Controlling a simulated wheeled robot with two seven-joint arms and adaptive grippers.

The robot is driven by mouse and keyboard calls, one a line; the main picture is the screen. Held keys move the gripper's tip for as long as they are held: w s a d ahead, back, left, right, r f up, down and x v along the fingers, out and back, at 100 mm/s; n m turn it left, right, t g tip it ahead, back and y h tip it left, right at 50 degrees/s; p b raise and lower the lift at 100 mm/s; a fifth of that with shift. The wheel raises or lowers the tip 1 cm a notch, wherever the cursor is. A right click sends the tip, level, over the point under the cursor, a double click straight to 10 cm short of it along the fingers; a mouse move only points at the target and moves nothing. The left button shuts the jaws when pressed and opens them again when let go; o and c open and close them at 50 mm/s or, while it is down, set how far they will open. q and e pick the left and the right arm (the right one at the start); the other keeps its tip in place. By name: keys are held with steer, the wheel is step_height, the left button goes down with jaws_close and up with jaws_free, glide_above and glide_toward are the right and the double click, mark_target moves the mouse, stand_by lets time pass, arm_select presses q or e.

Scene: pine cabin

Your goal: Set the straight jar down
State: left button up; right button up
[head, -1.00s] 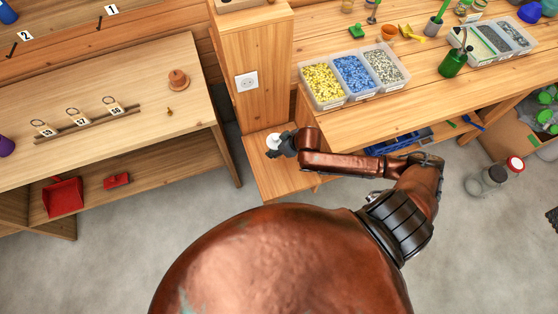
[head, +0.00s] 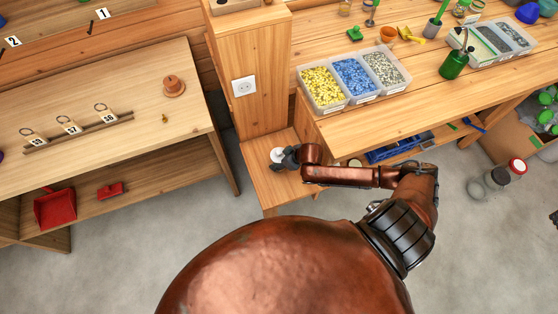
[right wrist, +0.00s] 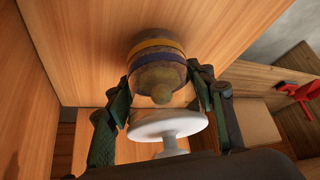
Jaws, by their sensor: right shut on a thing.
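In the head view my right gripper (head: 290,158) is over the low wooden step (head: 262,181) beside the tall wooden post, with a white round piece (head: 277,155) at its fingertips. In the right wrist view the gripper (right wrist: 160,88) is shut around the thing I take for the straight jar. There I see a grey-brown body with yellow and blue bands (right wrist: 157,58) and, nearer the camera, a white disc with a stem (right wrist: 168,126). I cannot tell how these parts join, or whether the jar touches the wood. My left gripper is not in view.
The tall post with a socket (head: 243,87) stands behind the step. The right bench (head: 345,135) bears bins of yellow, blue and grey pieces (head: 353,76). The left bench (head: 95,100) holds numbered tags and a terracotta-coloured piece (head: 173,85). Jars (head: 488,183) stand on the floor at right.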

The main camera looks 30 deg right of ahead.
steer(key=shift+r, duration=0.15)
steer(key=o, duration=1.3)
steer(key=p+v, duration=0.3)
steer(key=v, duration=0.9)
steer(key=shift+s+p, duration=0.1)
steer(key=shift+p, duration=0.2)
